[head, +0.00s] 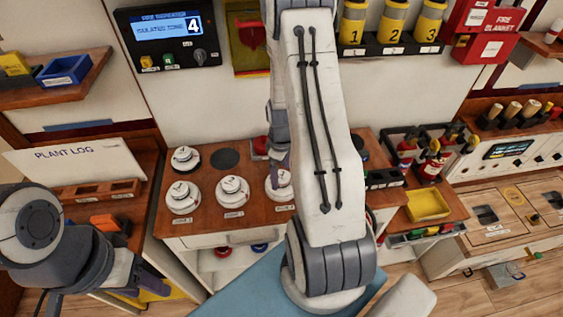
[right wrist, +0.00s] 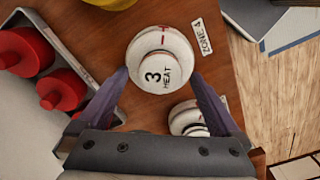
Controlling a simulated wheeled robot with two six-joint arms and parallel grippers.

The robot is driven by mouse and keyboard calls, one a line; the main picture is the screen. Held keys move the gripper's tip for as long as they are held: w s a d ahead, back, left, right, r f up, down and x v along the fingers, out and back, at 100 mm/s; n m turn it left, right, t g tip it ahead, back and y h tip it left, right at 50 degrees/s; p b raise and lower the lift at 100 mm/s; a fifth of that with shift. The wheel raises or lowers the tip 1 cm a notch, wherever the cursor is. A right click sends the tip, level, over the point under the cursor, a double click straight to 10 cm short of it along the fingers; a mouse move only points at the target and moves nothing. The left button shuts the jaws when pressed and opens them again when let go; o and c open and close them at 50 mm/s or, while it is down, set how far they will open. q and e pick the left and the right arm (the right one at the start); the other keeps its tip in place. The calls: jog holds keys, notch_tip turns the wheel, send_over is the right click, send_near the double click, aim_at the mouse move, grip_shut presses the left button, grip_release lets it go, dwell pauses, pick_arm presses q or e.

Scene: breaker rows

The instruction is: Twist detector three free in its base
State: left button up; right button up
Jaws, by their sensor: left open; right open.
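Detector three (right wrist: 158,62) is a white round unit marked "3 HEAT", seated on the wooden counter beside a "ZONE 4" label (right wrist: 203,38). In the right wrist view my right gripper (right wrist: 158,80) is open, its purple fingers on either side of the detector's near part. I cannot tell whether they touch it. In the head view my right arm covers much of that spot, and only part of detector three (head: 278,190) shows. My left gripper (head: 150,288) is open, low at the left, away from the detectors.
Other white detectors (head: 232,190) stand to the left on the counter (head: 205,222), with a dark round disc (head: 225,158) behind them. In the wrist view another white unit (right wrist: 188,118) is close to the right finger, and a tray of red parts (right wrist: 60,90) lies left.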

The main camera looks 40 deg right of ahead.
jog(key=shift+f, duration=0.25)
jog(key=c, duration=1.5)
jog(key=n, duration=0.6)
jog(key=shift+n, duration=0.3)
jog(key=o, duration=1.5)
